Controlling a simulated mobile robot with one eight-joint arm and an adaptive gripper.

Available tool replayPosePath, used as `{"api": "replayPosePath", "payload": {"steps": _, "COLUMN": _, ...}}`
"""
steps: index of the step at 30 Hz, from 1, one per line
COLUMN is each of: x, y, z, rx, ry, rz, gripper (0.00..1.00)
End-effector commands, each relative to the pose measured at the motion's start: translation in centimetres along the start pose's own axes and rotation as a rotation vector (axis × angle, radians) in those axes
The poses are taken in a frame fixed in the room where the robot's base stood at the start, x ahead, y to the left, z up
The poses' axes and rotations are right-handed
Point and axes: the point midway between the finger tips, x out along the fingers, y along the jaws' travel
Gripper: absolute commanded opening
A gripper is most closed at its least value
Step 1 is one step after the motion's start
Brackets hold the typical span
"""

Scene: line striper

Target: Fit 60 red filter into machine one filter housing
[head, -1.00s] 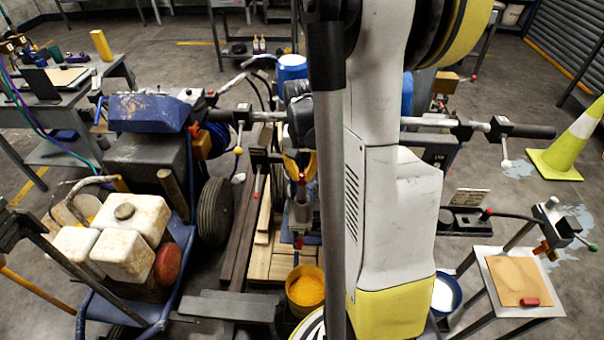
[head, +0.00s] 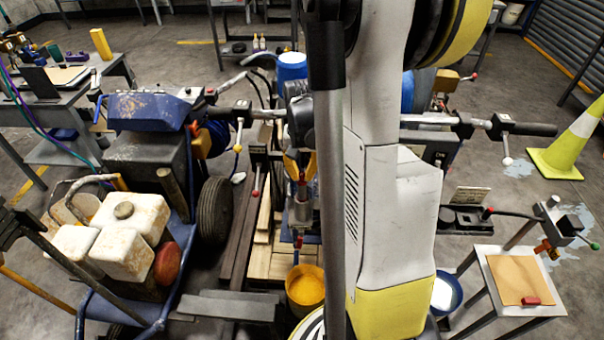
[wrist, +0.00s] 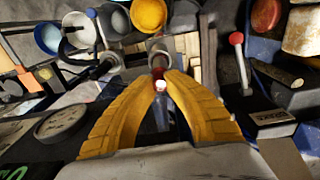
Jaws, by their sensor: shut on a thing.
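My gripper (head: 299,178) has yellow fingers and is shut on the red filter (wrist: 160,73), a small slim piece with a pale end. The fingertips meet around it in the wrist view (wrist: 162,80). The filter points down at a grey metal cylinder (head: 301,212), which looks like machine one's filter housing. In the wrist view the housing's round mouth (wrist: 160,45) lies just beyond the fingertips. The filter's far end is at or very near this mouth. I cannot tell how deep it sits, as the fingers hide part of it.
A yellow-orange bucket (head: 305,287) stands below the housing. Handlebars (head: 480,127) cross at right. A blue-framed machine with stained white tanks (head: 128,230) fills the left. A small stand (head: 522,275) is at right.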

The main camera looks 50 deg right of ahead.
Motion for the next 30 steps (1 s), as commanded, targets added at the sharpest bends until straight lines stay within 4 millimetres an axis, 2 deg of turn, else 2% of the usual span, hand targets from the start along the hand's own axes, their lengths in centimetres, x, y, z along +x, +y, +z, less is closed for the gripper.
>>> {"api": "replayPosePath", "payload": {"steps": 30, "x": 2.4, "y": 0.0, "z": 0.1, "rx": 0.000, "ry": 0.000, "rz": 0.000, "gripper": 0.00}}
